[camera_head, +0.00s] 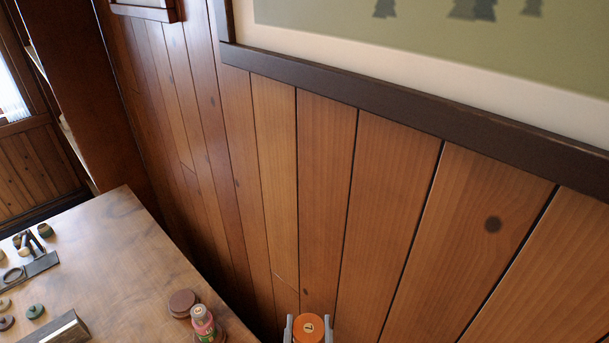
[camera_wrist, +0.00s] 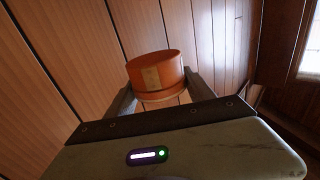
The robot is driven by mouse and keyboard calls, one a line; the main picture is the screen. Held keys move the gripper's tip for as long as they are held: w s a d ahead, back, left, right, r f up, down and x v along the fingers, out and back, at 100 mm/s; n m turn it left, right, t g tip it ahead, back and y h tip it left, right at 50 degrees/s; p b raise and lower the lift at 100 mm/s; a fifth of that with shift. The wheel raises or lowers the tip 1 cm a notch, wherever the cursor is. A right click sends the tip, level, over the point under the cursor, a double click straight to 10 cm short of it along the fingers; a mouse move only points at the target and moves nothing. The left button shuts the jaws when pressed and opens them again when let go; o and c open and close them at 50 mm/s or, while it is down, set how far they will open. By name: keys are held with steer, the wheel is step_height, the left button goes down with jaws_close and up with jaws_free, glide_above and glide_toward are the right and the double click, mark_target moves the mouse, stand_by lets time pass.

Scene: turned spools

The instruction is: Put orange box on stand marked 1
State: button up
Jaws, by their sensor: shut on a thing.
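The orange box (camera_head: 309,328) is round, with a small pale marked disc on its top, at the bottom edge of the head view. My gripper (camera_head: 308,323) is shut on it, one finger on each side. In the wrist view the orange box (camera_wrist: 155,72) is between the fingers of my gripper (camera_wrist: 158,90), with a tan label on its side. It is held off to the right of the table, in front of the wood wall. I cannot make out a stand marked 1; a round brown piece (camera_head: 182,303) on the table shows no readable mark.
The wooden table (camera_head: 120,255) has a bare middle. A pink jar (camera_head: 203,321) stands near its right edge, by the brown piece. A grey metal block (camera_head: 68,329), small green and dark spools (camera_head: 35,311) and a dark rack (camera_head: 30,268) are at left. The panelled wall (camera_head: 320,200) is close behind.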

mark_target(316, 333)
steer(key=r+p, duration=0.1)
steer(key=d+r+p, duration=0.1)
steer(key=shift+d+r+h+p, duration=0.2)
steer(key=shift+r+h+p, duration=0.05)
steer(key=shift+h+p, duration=0.1)
steer(key=shift+s+d+r+p, duration=0.15)
steer(key=shift+r+p, duration=0.1)
steer(key=shift+p, duration=0.75)
steer(key=shift+s+p, duration=0.2)
steer(key=shift+p, duration=0.8)
steer(key=shift+s+f+p, duration=0.1)
steer(key=shift+s+p, duration=0.15)
steer(key=shift+p, duration=0.65)
steer(key=shift+s+a+f+y+p, duration=0.3)
steer(key=shift+a+f+p, duration=0.15)
steer(key=shift+a+p, duration=0.15)
steer(key=shift+s+a+f+y+p, duration=0.25)
steer(key=shift+a+f+p, duration=0.2)
steer(key=shift+a, duration=0.2)
steer(key=shift+f, duration=0.1)
